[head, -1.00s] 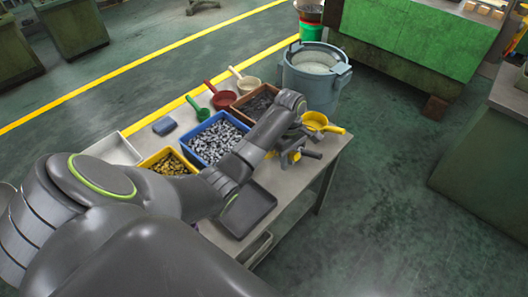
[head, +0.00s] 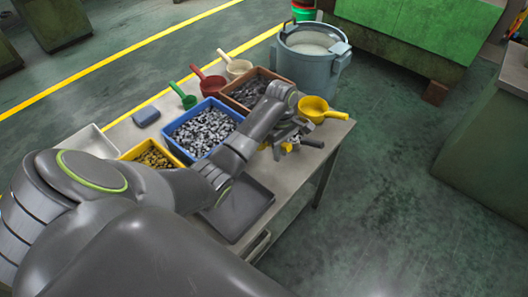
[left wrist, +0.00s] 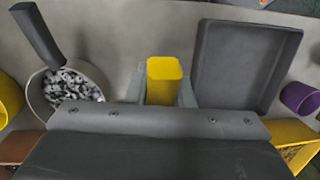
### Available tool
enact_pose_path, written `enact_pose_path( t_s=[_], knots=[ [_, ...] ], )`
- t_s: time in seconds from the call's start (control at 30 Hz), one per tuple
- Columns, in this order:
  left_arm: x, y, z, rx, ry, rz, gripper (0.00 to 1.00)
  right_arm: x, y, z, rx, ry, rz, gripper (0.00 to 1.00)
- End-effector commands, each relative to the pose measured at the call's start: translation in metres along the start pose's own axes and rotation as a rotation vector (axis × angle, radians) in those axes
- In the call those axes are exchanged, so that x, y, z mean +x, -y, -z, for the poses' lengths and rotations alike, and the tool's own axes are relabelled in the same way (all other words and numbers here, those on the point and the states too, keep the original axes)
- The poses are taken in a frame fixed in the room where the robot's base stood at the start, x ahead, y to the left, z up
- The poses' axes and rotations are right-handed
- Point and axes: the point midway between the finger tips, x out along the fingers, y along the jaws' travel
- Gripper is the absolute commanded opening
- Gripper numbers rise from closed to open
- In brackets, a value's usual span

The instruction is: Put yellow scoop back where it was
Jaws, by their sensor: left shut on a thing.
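A yellow scoop (head: 312,108) lies near the table's far right corner, bowl to the left and handle pointing right. My left gripper (head: 283,145) is low over the table just in front of it, apart from it. In the left wrist view the gripper (left wrist: 164,92) is shut on a yellow piece (left wrist: 164,70) with a rectangular end. I cannot tell what it belongs to; its lower part is hidden. At that view's left edge is a yellow rounded thing (left wrist: 8,100). My right gripper is not in view.
A pale bowl of grey parts (left wrist: 72,88) with a dark handle and a dark tray (left wrist: 245,65) flank the gripper. Beyond stand a blue bin (head: 184,153), a brown bin (head: 240,108), green (head: 187,100), red (head: 212,83) and cream scoops (head: 238,67), and a grey tub (head: 310,70).

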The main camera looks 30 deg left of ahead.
Motion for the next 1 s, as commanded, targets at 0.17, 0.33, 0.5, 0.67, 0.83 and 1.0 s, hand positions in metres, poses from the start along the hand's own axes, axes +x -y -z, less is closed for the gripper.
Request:
enact_pose_path(
  t_s=[0.17, 0.33, 0.5, 0.67, 0.83, 1.0],
  knots=[
    [0.033, -0.002, 0.004, -0.002, 0.001, 0.006, 0.0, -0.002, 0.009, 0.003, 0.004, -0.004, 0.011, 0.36],
    [0.051, -0.004, 0.006, -0.001, 0.001, 0.003, 0.0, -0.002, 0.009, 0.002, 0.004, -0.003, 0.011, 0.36],
    [0.072, -0.005, 0.009, 0.0, 0.001, 0.006, 0.0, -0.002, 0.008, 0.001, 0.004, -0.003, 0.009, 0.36],
    [0.089, -0.008, 0.011, -0.001, 0.0, 0.003, 0.0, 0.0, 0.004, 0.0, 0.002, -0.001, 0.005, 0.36],
    [0.093, -0.009, 0.012, 0.0, -0.001, 0.001, 0.0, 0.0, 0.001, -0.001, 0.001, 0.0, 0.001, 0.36],
    [0.093, -0.009, 0.012, 0.0, -0.001, 0.001, 0.0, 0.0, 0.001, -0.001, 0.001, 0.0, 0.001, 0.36]
  ],
)
